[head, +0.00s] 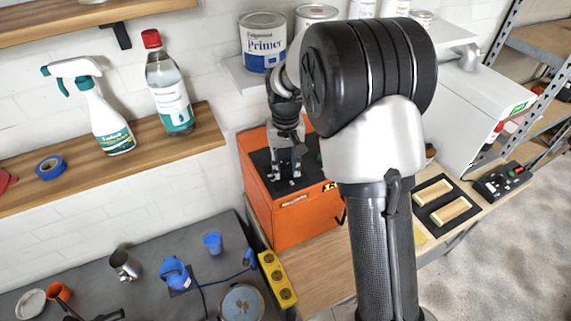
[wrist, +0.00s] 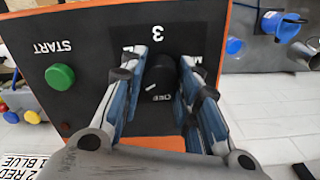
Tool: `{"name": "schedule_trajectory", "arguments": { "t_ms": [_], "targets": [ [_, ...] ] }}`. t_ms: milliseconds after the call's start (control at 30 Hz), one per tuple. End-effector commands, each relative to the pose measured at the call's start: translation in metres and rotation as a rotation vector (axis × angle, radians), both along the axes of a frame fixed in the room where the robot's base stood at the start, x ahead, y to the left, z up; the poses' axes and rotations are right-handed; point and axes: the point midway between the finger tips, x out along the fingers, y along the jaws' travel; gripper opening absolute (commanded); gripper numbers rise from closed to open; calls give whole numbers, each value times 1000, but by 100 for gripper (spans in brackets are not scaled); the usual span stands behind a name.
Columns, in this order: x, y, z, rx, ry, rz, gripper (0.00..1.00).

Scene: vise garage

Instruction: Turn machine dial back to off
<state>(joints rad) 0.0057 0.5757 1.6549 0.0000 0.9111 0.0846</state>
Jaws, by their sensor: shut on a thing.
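The orange machine (head: 290,218) stands on the wooden bench with its black control panel (head: 258,160) on top. In the wrist view the panel (wrist: 90,55) carries a black dial (wrist: 160,75) with a short white mark, which I cannot read as a setting for sure. Printed labels, including a 3 and OFF, surround the dial. A green START button (wrist: 60,77) sits to its left. My gripper (wrist: 163,65) is over the panel, its two fingers closed against the dial's sides. The head view also shows my gripper (head: 286,172) there; its fingers hide the dial.
A paint can (head: 263,42) stands on a shelf behind the machine. A spray bottle (head: 100,110) and a clear bottle (head: 168,85) stand on the wooden shelf at left. A yellow power strip (head: 277,279) lies by the machine's front. A black tray (head: 443,205) lies at right.

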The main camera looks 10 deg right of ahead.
Motion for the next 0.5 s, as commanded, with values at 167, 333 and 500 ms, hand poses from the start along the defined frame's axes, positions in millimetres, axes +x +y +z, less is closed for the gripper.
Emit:
{"name": "schedule_trajectory", "arguments": {
  "t_ms": [167, 333, 500],
  "targets": [
    [1, 0, 1, 0, -2, 166, 6],
    [1, 0, 1, 0, -2, 328, 6],
    [1, 0, 1, 0, -2, 489, 6]
  ]
}}
